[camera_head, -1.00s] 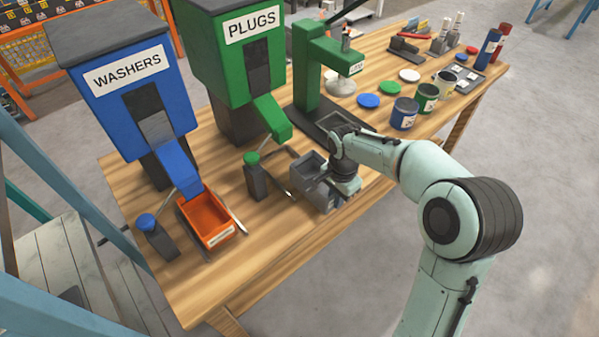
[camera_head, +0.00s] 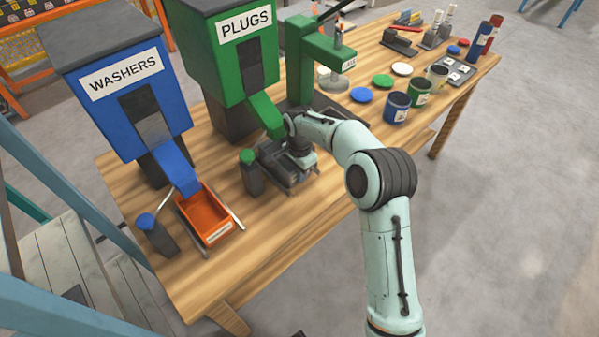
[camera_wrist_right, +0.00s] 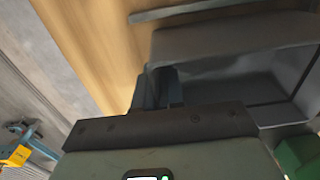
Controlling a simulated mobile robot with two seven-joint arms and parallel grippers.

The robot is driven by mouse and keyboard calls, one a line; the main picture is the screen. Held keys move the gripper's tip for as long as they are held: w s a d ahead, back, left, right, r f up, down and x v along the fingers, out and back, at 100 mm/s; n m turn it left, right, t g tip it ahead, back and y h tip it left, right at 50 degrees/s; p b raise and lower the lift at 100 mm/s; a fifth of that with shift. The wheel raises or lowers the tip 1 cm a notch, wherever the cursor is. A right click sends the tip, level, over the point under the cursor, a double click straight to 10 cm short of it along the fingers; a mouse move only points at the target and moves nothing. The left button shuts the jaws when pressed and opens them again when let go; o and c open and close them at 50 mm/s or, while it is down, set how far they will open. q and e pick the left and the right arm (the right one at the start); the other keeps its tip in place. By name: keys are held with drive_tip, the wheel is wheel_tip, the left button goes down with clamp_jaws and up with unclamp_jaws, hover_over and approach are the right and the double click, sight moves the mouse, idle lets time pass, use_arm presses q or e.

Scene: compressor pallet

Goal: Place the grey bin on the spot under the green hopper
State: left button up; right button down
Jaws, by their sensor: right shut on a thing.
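The green hopper labelled PLUGS (camera_head: 228,70) stands at the back of the bench, and its green chute (camera_head: 268,115) slopes down toward the front. My right gripper (camera_head: 302,164) is shut on the grey bin (camera_head: 284,176), just below and in front of the chute's mouth. The arm covers part of the bin. In the right wrist view the bin (camera_wrist_right: 225,50) is close and fills the upper right, with its inside dark. I cannot tell whether it rests on the bench. The spot under the chute is mostly hidden. My left gripper is not in view.
A green-topped post (camera_head: 250,172) stands close left of the bin. The blue WASHERS hopper (camera_head: 122,90) has an orange bin (camera_head: 208,216) below it. A green press (camera_head: 305,70) stands behind right. Cans and lids occupy the right bench. The bench front (camera_head: 270,235) is clear.

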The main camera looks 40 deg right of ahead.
drive_tip(key=shift+f, duration=0.2)
drive_tip(key=c, duration=1.2)
unclamp_jaws()
drive_tip(key=shift+c, duration=0.2)
drive_tip(key=shift+r, duration=0.15)
wheel_tip(320, 180, up, 12)
drive_tip(key=shift+r+p, duration=0.1)
drive_tip(key=shift+p, duration=0.7)
